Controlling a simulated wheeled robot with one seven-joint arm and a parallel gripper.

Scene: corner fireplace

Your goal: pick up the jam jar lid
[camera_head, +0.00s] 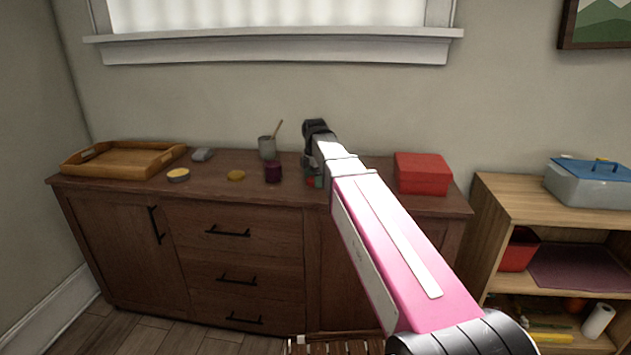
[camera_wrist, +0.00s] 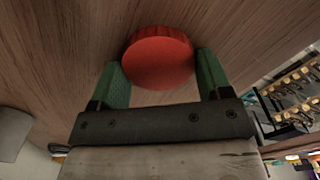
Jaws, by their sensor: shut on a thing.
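A red round lid with a ridged rim, which I take for the jam jar lid (camera_wrist: 158,50), lies between the two green fingertips of my gripper (camera_wrist: 160,72) in the wrist view. My gripper is shut on it. The wooden cabinet top fills the background behind it; whether the lid touches the wood I cannot tell. In the camera_head view my gripper (camera_head: 314,182) is low over the cabinet top, and only a small bit of red shows there. A dark purple jar (camera_head: 273,171) stands just left of my gripper.
On the cabinet top (camera_head: 215,190) are a wooden tray (camera_head: 122,172), a grey object (camera_head: 202,154), a round tin (camera_head: 178,175), a yellow disc (camera_head: 236,176), a grey cup with a stick (camera_head: 267,147) and a red box (camera_head: 422,174). A lower shelf unit (camera_head: 520,205) stands right.

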